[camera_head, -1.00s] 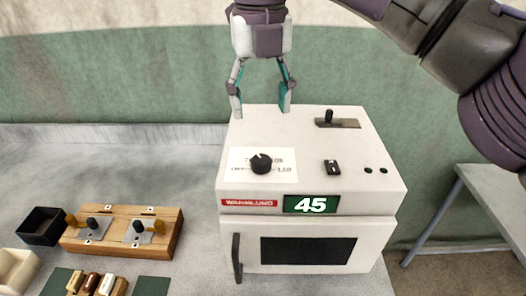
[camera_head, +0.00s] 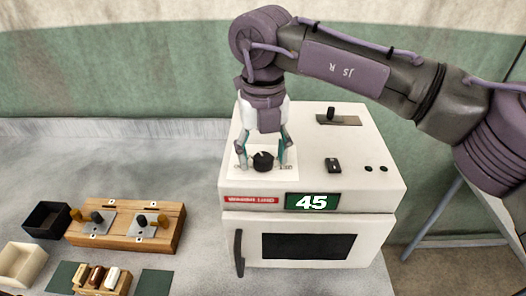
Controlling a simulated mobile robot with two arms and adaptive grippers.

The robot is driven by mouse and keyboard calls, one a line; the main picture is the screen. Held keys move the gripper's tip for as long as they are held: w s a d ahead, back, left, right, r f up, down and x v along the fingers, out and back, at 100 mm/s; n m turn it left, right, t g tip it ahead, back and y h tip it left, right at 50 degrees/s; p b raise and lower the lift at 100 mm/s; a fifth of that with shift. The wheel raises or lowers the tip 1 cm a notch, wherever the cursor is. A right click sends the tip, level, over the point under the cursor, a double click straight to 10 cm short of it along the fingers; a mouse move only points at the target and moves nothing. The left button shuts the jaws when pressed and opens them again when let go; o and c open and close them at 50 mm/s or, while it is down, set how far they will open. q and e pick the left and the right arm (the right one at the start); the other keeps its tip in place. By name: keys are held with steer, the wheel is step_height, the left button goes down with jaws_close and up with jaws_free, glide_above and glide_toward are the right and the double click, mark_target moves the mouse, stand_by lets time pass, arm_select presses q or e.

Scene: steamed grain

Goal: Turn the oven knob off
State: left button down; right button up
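The white oven (camera_head: 310,222) stands on the grey counter, its door closed and its display reading 45. The black round oven knob (camera_head: 263,161) sits on a white label at the left of the sloped top panel. My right gripper (camera_head: 264,165) points down over the knob, with one finger on each side of it. The fingers look spread, and I cannot tell whether they touch the knob. My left gripper is not in view.
A black slider (camera_head: 331,115) and a small black switch (camera_head: 333,165) are also on the oven top. A wooden block with metal plates (camera_head: 126,228), a black bin (camera_head: 46,220) and a cream bin (camera_head: 22,263) are at the left. Bare counter lies between the block and the oven.

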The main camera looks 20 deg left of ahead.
steer(key=c, duration=1)
steer(key=shift+c, duration=0.2)
steer(key=shift+n, duration=0.3)
steer(key=shift+f+n+b, duration=0.1)
steer(key=shift+n+b, duration=0.45)
steer(key=shift+n, duration=0.35)
steer(key=n, duration=0.2)
steer(key=shift+n, duration=0.3)
steer(key=n, duration=0.3)
steer(key=shift+n+b, duration=0.3)
steer(key=shift+b, duration=0.1)
steer(key=shift+n, duration=1.6)
